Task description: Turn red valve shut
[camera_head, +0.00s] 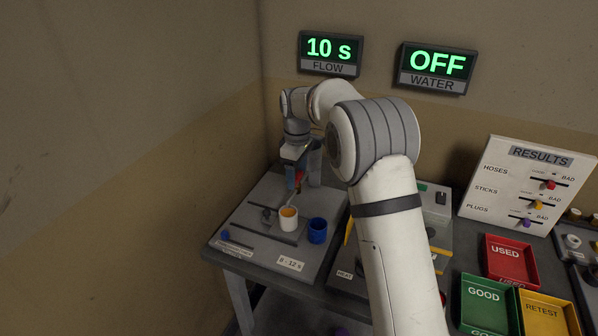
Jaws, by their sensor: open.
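The red valve (299,177) is a small red handle on the grey rig at the back left, above the cups. My gripper (296,166) points down right at the valve, with its fingers close around or beside it. I cannot tell whether they touch it. The gripper is open; its fingers are small and partly dark here. A white cup (288,224) with orange contents stands below the valve. The flow display (331,47) reads 10 s, and the water display (436,62) reads OFF.
A blue cup (317,234) stands to the right of the white cup. A label (291,263) on the front of the rig reads 8 - 12 s. At right are a results board (512,190) and red (510,262), green (485,306) and yellow (548,318) trays. My arm hides the bench's middle.

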